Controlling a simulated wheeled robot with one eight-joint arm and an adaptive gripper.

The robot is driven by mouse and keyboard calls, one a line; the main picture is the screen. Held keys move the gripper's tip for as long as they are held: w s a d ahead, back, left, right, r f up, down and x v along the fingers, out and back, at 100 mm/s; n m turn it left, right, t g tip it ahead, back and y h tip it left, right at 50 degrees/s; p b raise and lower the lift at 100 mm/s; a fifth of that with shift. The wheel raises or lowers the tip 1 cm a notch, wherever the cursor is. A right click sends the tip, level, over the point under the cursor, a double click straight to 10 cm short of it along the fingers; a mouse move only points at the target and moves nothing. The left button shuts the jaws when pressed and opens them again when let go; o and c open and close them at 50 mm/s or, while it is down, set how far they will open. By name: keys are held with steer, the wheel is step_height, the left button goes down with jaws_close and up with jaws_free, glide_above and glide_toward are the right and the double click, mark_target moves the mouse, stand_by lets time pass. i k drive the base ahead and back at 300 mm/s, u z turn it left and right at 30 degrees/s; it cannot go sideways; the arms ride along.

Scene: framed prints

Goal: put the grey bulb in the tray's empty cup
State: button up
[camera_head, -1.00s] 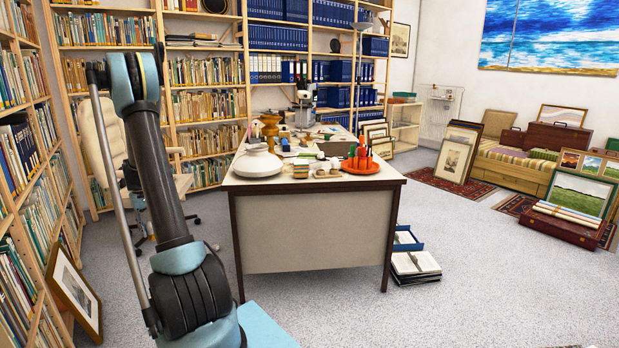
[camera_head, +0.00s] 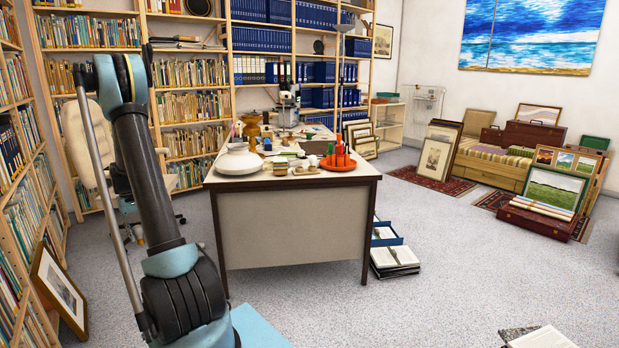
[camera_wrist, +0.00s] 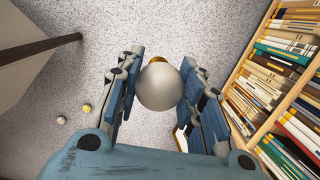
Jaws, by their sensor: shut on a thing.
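My gripper (camera_wrist: 158,88) is shut on the grey bulb (camera_wrist: 158,88) in the wrist view. In the head view my arm stands raised at the left, and I cannot make out the gripper or the bulb there. A round orange tray (camera_head: 337,167) with upright red and orange pieces sits on the desk near its front right. I cannot tell whether it has cups, or whether one is empty.
Bookshelves (camera_wrist: 285,85) stand close at the right in the wrist view. A yellow ball (camera_wrist: 86,108) and a pale ball (camera_wrist: 61,119) lie on the floor. Open floor lies right of the desk.

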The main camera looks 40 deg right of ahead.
mark_target(300, 172)
steer(key=z, duration=0.05)
steer(key=k, duration=0.3)
steer(key=z, duration=1.4)
steer(key=i, duration=0.5)
